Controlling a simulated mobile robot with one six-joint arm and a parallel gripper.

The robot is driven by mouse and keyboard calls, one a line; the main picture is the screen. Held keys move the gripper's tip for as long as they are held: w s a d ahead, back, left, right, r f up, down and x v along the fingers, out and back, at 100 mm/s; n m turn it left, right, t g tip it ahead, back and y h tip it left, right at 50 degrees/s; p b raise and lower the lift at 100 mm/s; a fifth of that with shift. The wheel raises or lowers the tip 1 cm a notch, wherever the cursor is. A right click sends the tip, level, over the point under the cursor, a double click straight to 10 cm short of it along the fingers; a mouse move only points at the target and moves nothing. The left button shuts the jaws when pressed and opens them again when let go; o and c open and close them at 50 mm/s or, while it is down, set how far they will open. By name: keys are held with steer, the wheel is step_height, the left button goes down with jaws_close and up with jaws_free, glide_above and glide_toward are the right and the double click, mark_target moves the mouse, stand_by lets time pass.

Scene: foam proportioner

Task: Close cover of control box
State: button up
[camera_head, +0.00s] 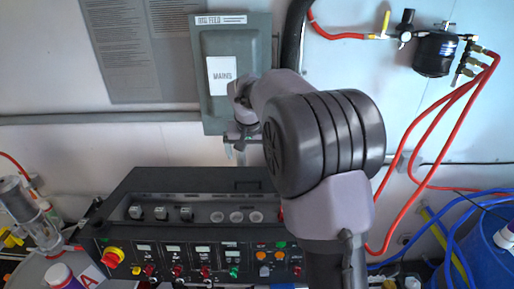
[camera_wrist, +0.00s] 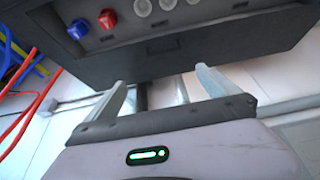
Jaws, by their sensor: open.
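The control box (camera_head: 190,262) is a black console low in the head view, with rows of knobs, small displays and coloured buttons on its front. A row of switches and round white gauges sits above them. Its dark upper rear panel (camera_head: 200,181) rises behind that row; I cannot tell whether this is the cover. My gripper (camera_head: 236,152) is open and empty above the rear of the box. In the wrist view my gripper (camera_wrist: 160,88) has its fingers apart, with the dark box (camera_wrist: 190,45) beyond. My arm hides the right part of the box in the head view.
A grey mains box (camera_head: 232,100) is on the wall close behind my gripper. Red hoses (camera_head: 440,135) and a black filter unit (camera_head: 436,54) are at right, above a blue barrel (camera_head: 490,255). A clear cylinder (camera_head: 28,210) stands at left.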

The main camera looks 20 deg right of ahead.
mark_target(249, 181)
steer(key=p+x, duration=0.1)
steer(key=x, duration=0.5)
steer(key=p+x, duration=0.1)
steer(key=x, duration=1.1)
steer(key=shift+w+a+p, duration=0.25)
steer(key=shift+w+p, duration=0.05)
steer(key=shift+p, duration=0.1)
